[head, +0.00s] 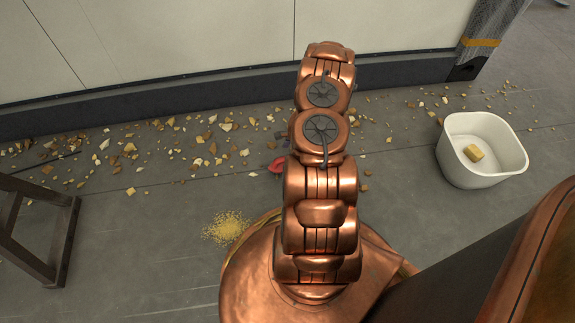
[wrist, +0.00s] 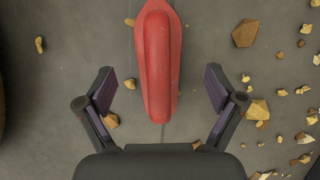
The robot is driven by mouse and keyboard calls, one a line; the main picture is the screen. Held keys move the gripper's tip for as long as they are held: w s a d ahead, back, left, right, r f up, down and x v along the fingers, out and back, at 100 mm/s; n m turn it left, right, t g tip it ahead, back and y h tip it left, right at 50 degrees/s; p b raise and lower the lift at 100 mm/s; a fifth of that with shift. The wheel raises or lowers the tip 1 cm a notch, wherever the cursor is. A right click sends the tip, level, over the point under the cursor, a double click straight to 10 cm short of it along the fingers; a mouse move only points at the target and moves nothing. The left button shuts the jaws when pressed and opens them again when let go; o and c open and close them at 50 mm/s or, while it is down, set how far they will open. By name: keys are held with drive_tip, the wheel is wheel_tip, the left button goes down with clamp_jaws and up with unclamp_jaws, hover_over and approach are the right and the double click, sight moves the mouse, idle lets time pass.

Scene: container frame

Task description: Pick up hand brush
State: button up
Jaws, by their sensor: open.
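The red hand brush (wrist: 158,62) lies on the grey floor in the wrist view, its narrow end pointing down the picture between the fingers. Its top end is cut off by the picture's edge. My gripper (wrist: 159,95) is open and empty, with one finger on each side of the brush and visible gaps to both. The height of the fingers over the floor is hard to tell.
Many tan and brown chips (head: 225,127) are scattered along the wall (head: 160,40). A white tub (head: 485,150) with a yellow block (head: 473,153) stands at right. A yellow crumb pile (head: 228,228) lies near my base. A dark wooden frame (head: 62,240) stands at left.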

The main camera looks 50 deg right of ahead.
sight(276, 167)
drive_tip(key=shift+b+x, duration=1.25)
drive_tip(key=shift+x, duration=1.1)
drive_tip(key=c, duration=1.3)
